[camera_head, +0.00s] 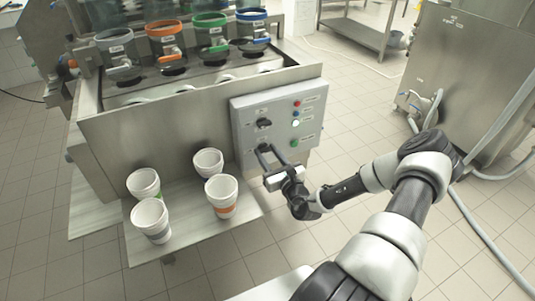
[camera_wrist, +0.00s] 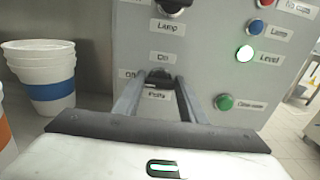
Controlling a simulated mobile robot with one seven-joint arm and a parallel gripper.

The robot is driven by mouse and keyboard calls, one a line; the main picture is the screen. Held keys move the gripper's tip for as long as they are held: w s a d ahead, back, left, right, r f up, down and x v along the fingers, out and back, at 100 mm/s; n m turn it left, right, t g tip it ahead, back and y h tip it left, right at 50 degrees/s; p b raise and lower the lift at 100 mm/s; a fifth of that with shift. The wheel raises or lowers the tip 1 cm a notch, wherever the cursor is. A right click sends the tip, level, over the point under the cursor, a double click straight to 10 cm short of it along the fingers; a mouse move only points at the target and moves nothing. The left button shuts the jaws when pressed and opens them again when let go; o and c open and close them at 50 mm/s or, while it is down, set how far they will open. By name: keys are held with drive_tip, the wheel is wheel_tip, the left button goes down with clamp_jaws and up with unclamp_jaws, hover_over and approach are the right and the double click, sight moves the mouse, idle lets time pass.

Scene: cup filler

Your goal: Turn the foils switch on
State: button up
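The control panel (camera_head: 284,122) is a grey box on the machine's front right. The foils switch (camera_wrist: 160,77) is the lower dark knob, with an "On" label above it, "Off" to its left and a foils label below. My gripper (camera_head: 264,151) is at this knob, with its two fingers apart. In the wrist view, the fingertips (camera_wrist: 162,81) stand on either side of the knob. I cannot tell whether they touch it. The fingers partly hide the knob, so its exact angle is unclear.
The lamp switch (camera_wrist: 172,5) is just above. Red, blue, lit white and green (camera_wrist: 224,102) indicators or buttons line the panel's right side. Several paper cups (camera_head: 222,195) stand on the shelf (camera_head: 185,235) to the left.

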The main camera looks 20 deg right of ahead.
drive_tip(key=shift+r+m+p, duration=0.1)
drive_tip(key=shift+m+p, duration=0.3)
drive_tip(key=shift+p, duration=0.15)
drive_tip(key=m+p, duration=0.2)
drive_tip(key=shift+m+p, duration=0.4)
drive_tip(key=m+p, duration=0.2)
drive_tip(key=m, duration=0.2)
drive_tip(key=shift+d+m, duration=0.15)
drive_tip(key=shift+m, duration=0.15)
drive_tip(key=m, duration=0.1)
drive_tip(key=m+p, duration=0.1)
drive_tip(key=m, duration=0.2)
drive_tip(key=shift+f+p, duration=0.25)
drive_tip(key=shift+p, duration=0.05)
drive_tip(key=m, duration=0.5)
drive_tip(key=shift+f, duration=0.15)
drive_tip(key=shift+m, duration=0.5)
drive_tip(key=o, duration=1.1)
drive_tip(key=shift+c, duration=0.2)
drive_tip(key=shift+s+d, duration=0.1)
